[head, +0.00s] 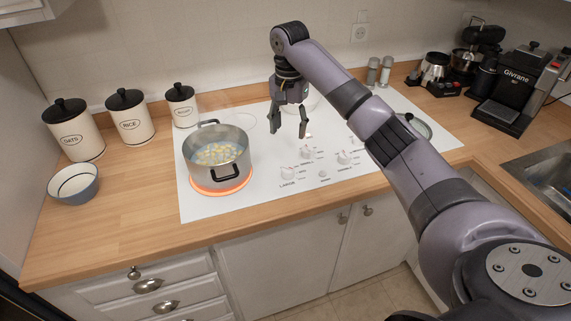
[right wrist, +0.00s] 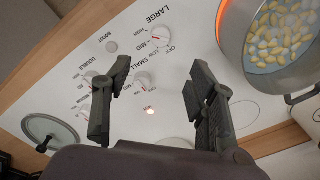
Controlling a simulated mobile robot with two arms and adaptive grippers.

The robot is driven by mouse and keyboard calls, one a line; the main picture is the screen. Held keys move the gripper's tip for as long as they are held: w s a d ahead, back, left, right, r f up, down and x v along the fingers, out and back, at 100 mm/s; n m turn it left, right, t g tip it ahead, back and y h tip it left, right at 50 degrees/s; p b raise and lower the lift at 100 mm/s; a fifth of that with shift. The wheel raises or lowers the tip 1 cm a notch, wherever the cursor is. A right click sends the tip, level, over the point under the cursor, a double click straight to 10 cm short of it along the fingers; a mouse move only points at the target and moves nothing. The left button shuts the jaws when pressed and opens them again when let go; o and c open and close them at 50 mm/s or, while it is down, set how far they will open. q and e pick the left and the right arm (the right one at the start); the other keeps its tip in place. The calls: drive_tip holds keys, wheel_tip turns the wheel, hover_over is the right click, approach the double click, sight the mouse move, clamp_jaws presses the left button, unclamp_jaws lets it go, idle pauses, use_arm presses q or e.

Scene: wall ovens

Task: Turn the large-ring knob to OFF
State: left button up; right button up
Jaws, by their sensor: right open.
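The large-ring knob (head: 289,173) is a white dial at the front of the white cooktop, above the word LARGE. In the right wrist view the knob (right wrist: 161,36) lies beyond the fingertips, and its red mark appears to point toward the MID label, not OFF. My right gripper (head: 289,126) is open and empty, above the cooktop and behind the knob, touching nothing. Its two fingers also show in the right wrist view (right wrist: 160,66), spread apart. My left gripper is not in view.
A steel pot (head: 216,150) stands on a glowing orange ring (head: 221,189) left of the knobs. The small-ring knob (head: 308,152) and double-ring knob (head: 345,157) are close by. Canisters (head: 129,118) and a bowl (head: 73,184) stand on the left counter. A lid (right wrist: 50,133) lies across the cooktop.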

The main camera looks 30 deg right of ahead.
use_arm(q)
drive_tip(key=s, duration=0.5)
use_arm(e)
wheel_tip(320, 180, down, 4)
drive_tip(key=p, duration=0.2)
hover_over(288, 167)
wheel_tip(288, 167, down, 4)
drive_tip(key=shift+r, duration=0.1)
wheel_tip(288, 167, down, 5)
drive_tip(key=shift+s+r, duration=0.1)
drive_tip(key=shift+s, duration=0.05)
wheel_tip(288, 167, down, 2)
drive_tip(key=shift+f, duration=0.35)
drive_tip(key=c, duration=0.6)
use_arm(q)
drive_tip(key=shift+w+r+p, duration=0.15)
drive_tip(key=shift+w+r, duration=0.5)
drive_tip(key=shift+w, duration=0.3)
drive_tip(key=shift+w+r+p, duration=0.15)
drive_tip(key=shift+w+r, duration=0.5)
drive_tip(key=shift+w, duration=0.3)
use_arm(e)
drive_tip(key=c, duration=0.5)
